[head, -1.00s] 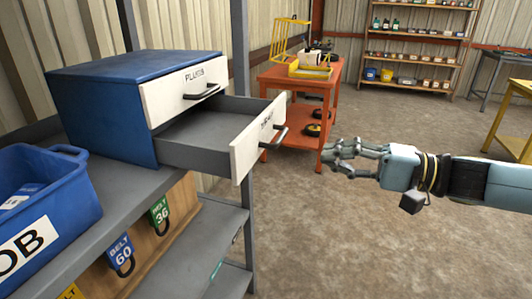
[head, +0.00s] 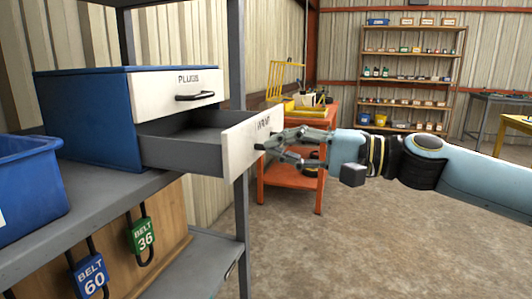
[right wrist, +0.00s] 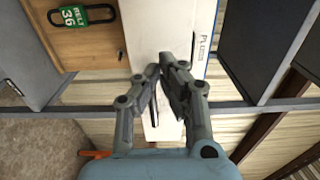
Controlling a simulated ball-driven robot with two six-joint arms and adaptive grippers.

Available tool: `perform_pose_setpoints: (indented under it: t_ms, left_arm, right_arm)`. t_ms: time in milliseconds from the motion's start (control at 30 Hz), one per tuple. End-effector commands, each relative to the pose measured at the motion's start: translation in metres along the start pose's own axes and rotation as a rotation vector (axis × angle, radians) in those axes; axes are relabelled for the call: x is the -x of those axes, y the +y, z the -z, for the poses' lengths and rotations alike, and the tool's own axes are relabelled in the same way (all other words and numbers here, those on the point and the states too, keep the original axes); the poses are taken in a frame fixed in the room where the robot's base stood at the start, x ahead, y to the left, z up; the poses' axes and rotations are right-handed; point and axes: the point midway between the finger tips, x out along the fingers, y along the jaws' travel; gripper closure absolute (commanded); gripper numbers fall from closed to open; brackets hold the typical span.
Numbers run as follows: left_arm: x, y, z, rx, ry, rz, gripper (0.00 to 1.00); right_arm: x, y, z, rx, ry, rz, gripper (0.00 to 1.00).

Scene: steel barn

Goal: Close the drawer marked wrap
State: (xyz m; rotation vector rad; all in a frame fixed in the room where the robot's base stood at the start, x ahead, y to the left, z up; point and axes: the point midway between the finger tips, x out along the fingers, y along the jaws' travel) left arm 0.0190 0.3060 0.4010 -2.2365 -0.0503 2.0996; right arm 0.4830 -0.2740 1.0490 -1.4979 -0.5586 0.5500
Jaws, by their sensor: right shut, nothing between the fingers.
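The drawer marked WRAP (head: 238,152) is pulled out of the blue cabinet (head: 88,120), below the shut drawer marked PLUGS (head: 160,93). Its white front faces right and its grey inside shows. My right gripper (head: 270,145) is in front of the WRAP drawer's front, with its fingertips at or very near it; contact cannot be told. It covers the handle in the head view. In the right wrist view the gripper (right wrist: 160,72) has its fingertips together, with nothing between them, over a white drawer front (right wrist: 145,35). My left gripper is not in view.
The cabinet stands on a grey shelf unit (head: 110,203) beside a blue bin (head: 28,190). A grey post (head: 238,60) rises behind the drawer. Green and blue belt tags (head: 142,238) hang below. An orange cart (head: 290,174) stands behind. The floor at right is clear.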

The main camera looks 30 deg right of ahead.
Motion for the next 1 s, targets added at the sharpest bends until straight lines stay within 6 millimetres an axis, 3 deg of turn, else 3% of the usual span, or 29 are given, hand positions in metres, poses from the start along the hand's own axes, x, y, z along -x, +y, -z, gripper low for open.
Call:
perform_pose_setpoints:
  t_ms: [300,833,1000]
  left_arm:
    - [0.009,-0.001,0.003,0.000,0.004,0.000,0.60]
    - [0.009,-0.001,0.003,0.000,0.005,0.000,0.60]
    - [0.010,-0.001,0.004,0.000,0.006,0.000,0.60]
  right_arm:
    - [-0.024,-0.001,0.000,-0.001,0.002,-0.001,1.00]
    - [-0.030,0.001,0.000,-0.002,0.002,-0.004,1.00]
    - [-0.049,-0.001,0.000,-0.004,0.003,0.002,1.00]
